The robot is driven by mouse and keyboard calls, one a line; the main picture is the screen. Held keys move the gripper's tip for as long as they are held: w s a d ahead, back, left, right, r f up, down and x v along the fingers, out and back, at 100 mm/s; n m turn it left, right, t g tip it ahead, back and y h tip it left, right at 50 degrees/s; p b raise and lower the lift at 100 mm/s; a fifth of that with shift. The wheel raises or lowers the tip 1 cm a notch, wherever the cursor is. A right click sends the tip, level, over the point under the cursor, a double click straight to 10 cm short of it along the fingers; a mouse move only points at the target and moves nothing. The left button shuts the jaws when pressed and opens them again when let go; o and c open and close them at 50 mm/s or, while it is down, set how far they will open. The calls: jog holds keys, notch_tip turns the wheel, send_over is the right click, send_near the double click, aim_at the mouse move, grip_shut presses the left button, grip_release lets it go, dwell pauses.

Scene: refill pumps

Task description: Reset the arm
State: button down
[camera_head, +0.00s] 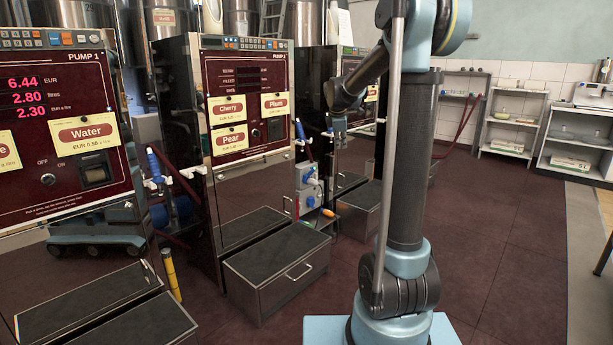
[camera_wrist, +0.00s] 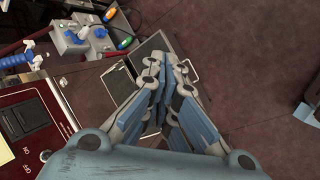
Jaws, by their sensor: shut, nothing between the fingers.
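My arm (camera_head: 405,160) stands upright right of centre in the head view. Its upper end bends over to the left and hangs down between Pump 2 (camera_head: 240,110) and the pump behind it. My gripper (camera_wrist: 168,70) points away from the camera in the wrist view, its blue-grey fingers together and empty. It is above a dark step box (camera_wrist: 152,58) and the red-brown floor, touching nothing that I can see. In the head view the gripper end (camera_head: 339,125) is small and hard to make out.
Pump 1 (camera_head: 60,130) stands at the left with lit red figures. A blue-and-white socket box (camera_head: 308,185) sits beside Pump 2; it also shows in the wrist view (camera_wrist: 85,38). Step boxes (camera_head: 285,265) jut out in front. Shelves (camera_head: 515,120) line the back right; floor before them is clear.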

jog(key=s+d+f+m+g, duration=0.1)
jog(key=s+d+m, duration=0.15)
jog(key=s, duration=0.45)
jog(key=s+d+m, duration=0.1)
jog(key=s+m, duration=0.2)
jog(key=s, duration=0.5)
jog(key=s+f+m, duration=0.4)
jog(key=s+f, duration=0.1)
jog(key=s, duration=0.5)
jog(key=s+d+f+m+g+y, duration=0.1)
jog(key=s+f+m, duration=0.3)
jog(key=s, duration=0.7)
jog(key=s+f+m+g, duration=0.1)
jog(key=s+f+m, duration=0.3)
jog(key=s+f, duration=0.4)
jog(key=s, duration=0.3)
jog(key=shift+d+y, duration=0.3)
